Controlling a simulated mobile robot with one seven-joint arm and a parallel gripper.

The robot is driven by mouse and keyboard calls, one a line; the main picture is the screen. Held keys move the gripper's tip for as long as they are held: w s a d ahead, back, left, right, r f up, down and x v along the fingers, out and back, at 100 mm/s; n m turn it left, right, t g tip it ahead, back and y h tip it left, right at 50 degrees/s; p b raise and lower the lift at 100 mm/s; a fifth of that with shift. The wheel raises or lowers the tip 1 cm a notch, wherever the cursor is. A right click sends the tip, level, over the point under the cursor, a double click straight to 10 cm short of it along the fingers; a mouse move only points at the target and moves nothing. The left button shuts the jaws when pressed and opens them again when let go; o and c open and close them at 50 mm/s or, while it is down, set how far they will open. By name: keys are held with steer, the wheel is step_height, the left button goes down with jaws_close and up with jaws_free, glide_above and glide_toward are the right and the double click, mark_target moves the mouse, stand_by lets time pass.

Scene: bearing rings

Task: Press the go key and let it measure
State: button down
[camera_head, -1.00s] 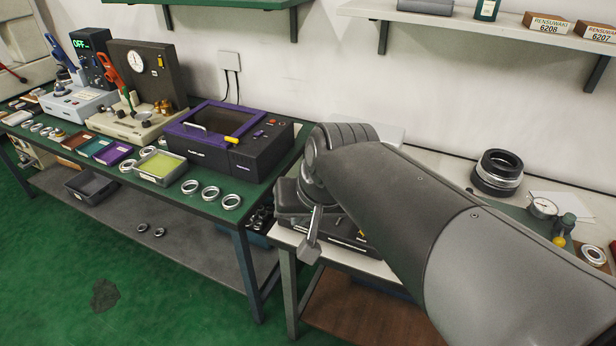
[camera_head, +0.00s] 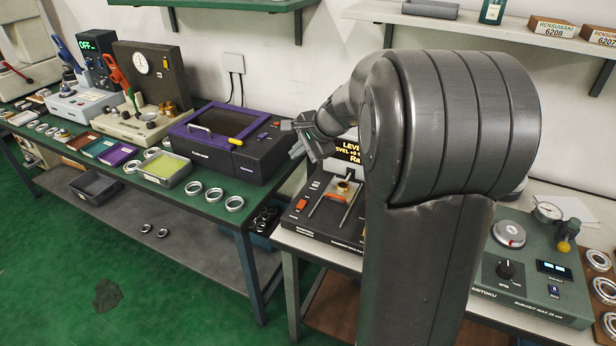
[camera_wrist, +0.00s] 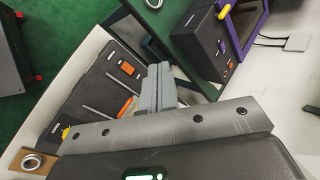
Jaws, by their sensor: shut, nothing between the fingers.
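A dark measuring instrument (camera_head: 330,212) stands on the white-topped bench, with an orange key (camera_head: 302,204) at its front left, metal rails and a partly hidden display (camera_head: 347,152) showing yellow and white text. In the wrist view the instrument (camera_wrist: 92,88) has an orange key (camera_wrist: 127,68) and a second orange part beside my fingers. No lettering on the keys is readable, so I cannot tell which is go. My gripper (camera_head: 300,138) is above the instrument's back left, clear of the keys. In the wrist view my gripper (camera_wrist: 160,70) is shut and empty.
A black and purple machine (camera_head: 262,155) stands close left of my gripper. A green instrument (camera_head: 530,285) with a knob and blue display is at right. Several rings and trays lie on the green bench. A wall shelf (camera_head: 470,25) is above my arm.

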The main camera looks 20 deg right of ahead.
mark_target(316, 184)
steer(key=w+d+f+m+t, duration=0.1)
steer(key=w+d+f+m, duration=0.6)
steer(key=w+d+f, duration=0.3)
steer(key=shift+w+d+f+m+t, duration=0.3)
steer(key=shift+w+d+f+t, duration=0.1)
steer(key=shift+w, duration=0.5)
steer(key=shift+f, duration=4.4)
steer(key=shift+f, duration=0.15)
steer(key=shift+f, duration=0.25)
steer(key=shift+f, duration=0.35)
steer(key=shift+r, duration=0.8)
